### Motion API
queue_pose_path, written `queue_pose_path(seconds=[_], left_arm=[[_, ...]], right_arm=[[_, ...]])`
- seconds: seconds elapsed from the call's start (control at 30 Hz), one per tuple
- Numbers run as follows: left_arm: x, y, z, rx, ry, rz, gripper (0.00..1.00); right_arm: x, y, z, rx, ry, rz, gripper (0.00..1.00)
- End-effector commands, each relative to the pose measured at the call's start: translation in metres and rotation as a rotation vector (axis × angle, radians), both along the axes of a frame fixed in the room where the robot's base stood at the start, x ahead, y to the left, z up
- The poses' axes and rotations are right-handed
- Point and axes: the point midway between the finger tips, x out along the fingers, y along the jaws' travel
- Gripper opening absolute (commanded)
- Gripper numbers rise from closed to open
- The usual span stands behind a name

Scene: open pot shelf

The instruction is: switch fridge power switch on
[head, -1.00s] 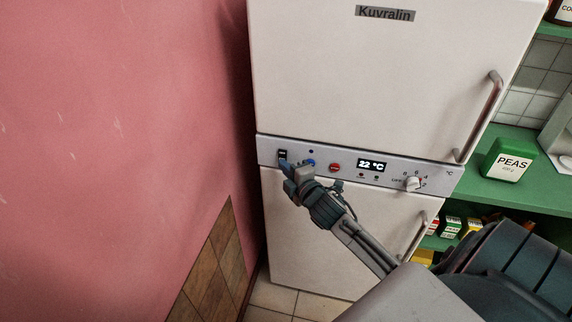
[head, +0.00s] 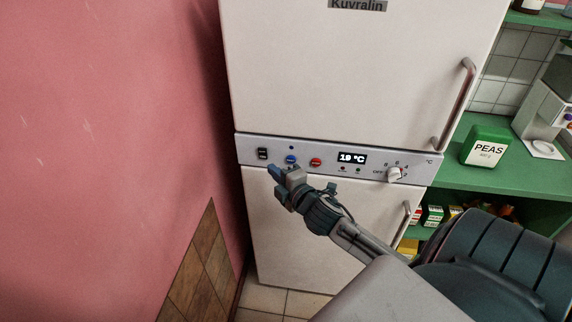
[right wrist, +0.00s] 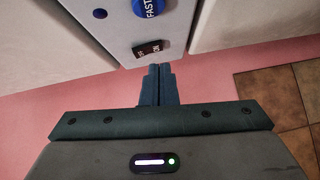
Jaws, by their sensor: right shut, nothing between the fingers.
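The fridge (head: 350,75) is cream with a grey control panel (head: 330,157) across its middle. The black rocker power switch (head: 262,153) sits at the panel's left end. It shows large in the right wrist view (right wrist: 148,49), with a marked "ON" end; I cannot tell for sure which side is pressed. The display (head: 352,159) is lit and reads 19 °C. My right gripper (head: 275,172) is shut and empty, just below the switch and apart from it. In the right wrist view its fingertips (right wrist: 156,68) point at the panel, close to the switch. My left gripper is not in view.
Beside the switch are a blue button (head: 291,159), a red button (head: 316,162) and a white knob (head: 395,174). A pink wall (head: 110,120) stands close on the left. A green shelf with a PEAS tin (head: 486,146) is on the right.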

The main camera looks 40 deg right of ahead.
Motion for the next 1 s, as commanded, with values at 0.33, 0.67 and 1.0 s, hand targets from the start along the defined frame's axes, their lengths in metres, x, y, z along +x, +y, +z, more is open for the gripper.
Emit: queue_pose_path(seconds=[0.33,0.67,1.0], left_arm=[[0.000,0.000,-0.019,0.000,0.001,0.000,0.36],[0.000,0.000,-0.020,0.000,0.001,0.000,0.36],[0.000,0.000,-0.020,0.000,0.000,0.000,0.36]], right_arm=[[-0.055,0.005,0.003,-0.003,0.002,0.002,0.00],[-0.066,0.006,0.006,0.001,-0.001,0.001,0.00],[-0.065,0.006,0.006,0.001,0.000,0.001,0.00]])
